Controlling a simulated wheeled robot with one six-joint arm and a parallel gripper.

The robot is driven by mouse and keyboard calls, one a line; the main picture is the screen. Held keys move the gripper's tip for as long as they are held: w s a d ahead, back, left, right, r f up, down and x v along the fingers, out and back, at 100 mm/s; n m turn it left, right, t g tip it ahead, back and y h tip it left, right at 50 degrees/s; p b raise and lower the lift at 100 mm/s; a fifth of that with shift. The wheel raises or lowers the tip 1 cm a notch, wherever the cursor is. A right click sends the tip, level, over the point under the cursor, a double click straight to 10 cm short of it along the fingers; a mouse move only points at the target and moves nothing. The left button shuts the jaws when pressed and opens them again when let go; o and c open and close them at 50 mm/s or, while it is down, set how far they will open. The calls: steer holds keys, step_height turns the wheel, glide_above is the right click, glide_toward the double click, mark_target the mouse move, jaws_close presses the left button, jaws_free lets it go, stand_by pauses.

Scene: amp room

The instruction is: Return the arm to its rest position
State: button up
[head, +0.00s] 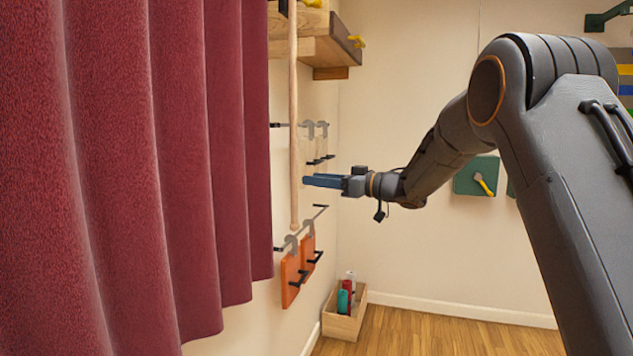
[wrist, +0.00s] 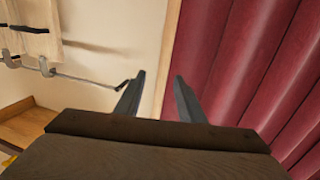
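My gripper (head: 322,181) is at the end of my arm, stretched leftward in the head view towards the wall with the rails. In the wrist view my gripper (wrist: 158,92) shows two blue-grey fingers set well apart, with nothing between them. It is open and empty. A wooden rod (head: 293,120) hangs upright just left of the fingertips in the head view; I cannot tell the depth gap between them.
A red curtain (head: 180,150) fills the left of the head view and the curtain (wrist: 235,70) is on the right in the wrist view. Orange panels (head: 291,277) hang from a rail below my gripper. A wooden box (head: 343,326) with bottles stands on the floor. A wooden shelf (head: 318,50) is above.

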steer(key=d+f+m+t+h, duration=0.6)
steer(key=d+f+m+h, duration=0.15)
steer(key=d, duration=0.45)
steer(key=s+d+f+m+g+h, duration=0.3)
steer(key=s+d+f+h, duration=0.4)
steer(key=s+d+f, duration=0.25)
steer(key=s+d+f+g, duration=0.1)
steer(key=s+f+g, duration=0.2)
steer(key=s, duration=0.8)
steer(key=s+d+f+m+g+h, duration=0.1)
steer(key=s+d+f+g, duration=0.1)
steer(key=s+f, duration=0.4)
steer(key=s+d+f+m+g+h, duration=0.1)
steer(key=s+f+g, duration=0.3)
steer(key=s, duration=1.2)
steer(key=shift+s+d+f+g, duration=0.25)
steer(key=shift+d+f+g, duration=0.05)
steer(key=shift+d+f, duration=0.15)
steer(key=shift+w+m, duration=0.1)
steer(key=shift+m, duration=0.15)
steer(key=shift+c, duration=0.6)
